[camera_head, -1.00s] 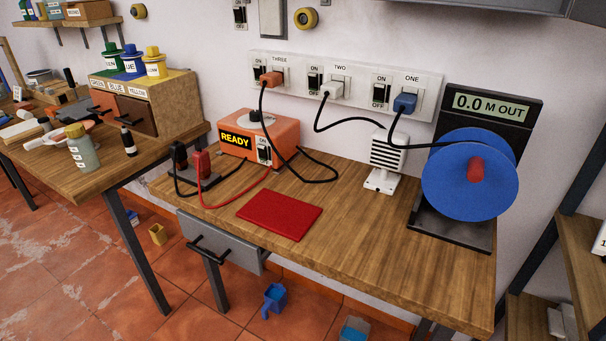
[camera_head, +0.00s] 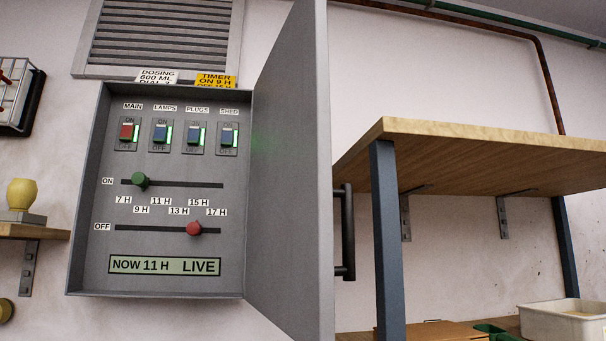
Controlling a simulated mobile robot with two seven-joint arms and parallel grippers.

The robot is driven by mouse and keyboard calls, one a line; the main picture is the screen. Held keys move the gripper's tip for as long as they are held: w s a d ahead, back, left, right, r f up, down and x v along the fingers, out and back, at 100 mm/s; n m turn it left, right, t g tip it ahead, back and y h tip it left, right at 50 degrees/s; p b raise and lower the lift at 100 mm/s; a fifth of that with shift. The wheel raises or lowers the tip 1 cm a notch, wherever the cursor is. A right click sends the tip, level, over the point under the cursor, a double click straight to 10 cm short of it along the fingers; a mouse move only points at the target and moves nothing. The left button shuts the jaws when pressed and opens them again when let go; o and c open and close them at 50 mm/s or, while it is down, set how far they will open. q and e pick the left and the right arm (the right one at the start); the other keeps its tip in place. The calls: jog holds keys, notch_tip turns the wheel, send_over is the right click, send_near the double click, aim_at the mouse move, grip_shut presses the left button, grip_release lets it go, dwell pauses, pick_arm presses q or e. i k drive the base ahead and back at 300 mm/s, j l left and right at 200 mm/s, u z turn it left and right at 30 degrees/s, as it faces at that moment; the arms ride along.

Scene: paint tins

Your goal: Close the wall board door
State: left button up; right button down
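The grey wall board (camera_head: 150,268) is fixed to the wall at the left in the head view. Its door (camera_head: 292,190) stands wide open, swung out from the board's right edge towards me. A dark bar handle (camera_head: 347,232) is on the door's far side, to the right. Inside are several switches under the labels MAIN, LAMPS, PLUGS and SHED, each beside a green light. A green knob (camera_head: 140,180) sits on the ON slider and a red knob (camera_head: 194,229) on the OFF slider. The display (camera_head: 165,266) reads NOW 11 H LIVE. Neither gripper is in view.
A wooden shelf (camera_head: 480,150) on dark blue posts (camera_head: 386,240) stands right of the door, close to the handle. A white tub (camera_head: 568,322) is at the lower right. A small shelf (camera_head: 35,232) with a yellow object is at the left.

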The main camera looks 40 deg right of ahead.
aim_at(290, 271)
jog(key=k+l, duration=0.1)
jog(key=l, duration=0.35)
jog(key=k+l, duration=0.1)
jog(key=l, duration=0.75)
jog(key=k+l, duration=0.15)
jog(key=l, duration=0.3)
